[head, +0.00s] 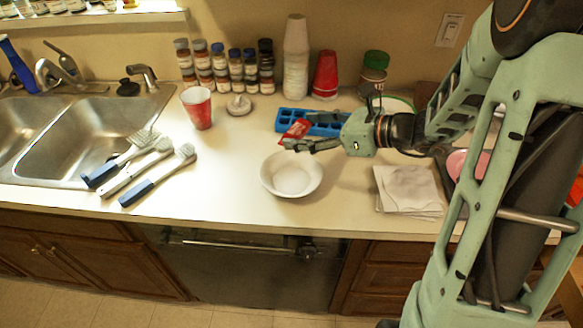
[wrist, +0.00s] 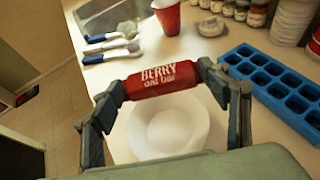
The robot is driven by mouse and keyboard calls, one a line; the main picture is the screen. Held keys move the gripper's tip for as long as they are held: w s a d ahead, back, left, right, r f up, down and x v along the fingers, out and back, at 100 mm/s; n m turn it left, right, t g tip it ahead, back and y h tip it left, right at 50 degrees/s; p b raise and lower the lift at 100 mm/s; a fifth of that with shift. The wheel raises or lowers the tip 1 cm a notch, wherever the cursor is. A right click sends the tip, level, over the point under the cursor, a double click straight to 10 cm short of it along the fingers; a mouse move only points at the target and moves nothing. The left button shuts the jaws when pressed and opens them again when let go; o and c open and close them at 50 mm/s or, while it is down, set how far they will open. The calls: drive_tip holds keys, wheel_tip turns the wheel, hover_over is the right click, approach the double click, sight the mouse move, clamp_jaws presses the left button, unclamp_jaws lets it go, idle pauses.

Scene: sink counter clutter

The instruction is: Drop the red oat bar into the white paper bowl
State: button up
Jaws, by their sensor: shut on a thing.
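The red oat bar (wrist: 161,81), with "BERRY oat bar" printed on it, is held crosswise between the fingers of my gripper (wrist: 163,86). In the head view the bar (head: 296,130) shows as a red packet at the fingertips of my gripper (head: 298,142). The white paper bowl (head: 291,187) stands upright and looks empty on the counter, below and in front of the gripper. In the wrist view the bowl (wrist: 168,145) lies beyond and below the bar, which covers part of its far rim. The bar is above the bowl and apart from it.
A blue ice tray (head: 318,128) lies behind the gripper. A red cup (head: 197,108) stands left of it, with brushes (head: 158,174) near the sink (head: 75,140). Napkins (head: 408,188) lie to the right. Jars (head: 222,80) and stacked cups (head: 296,60) line the wall.

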wheel_tip(320, 180, down, 6)
drive_tip(key=b, duration=0.4)
drive_tip(key=shift+s+r, duration=0.1)
drive_tip(key=shift+s, duration=0.05)
drive_tip(key=o, duration=1.1)
drive_tip(key=shift+o, duration=0.2)
drive_tip(key=v, duration=1.2)
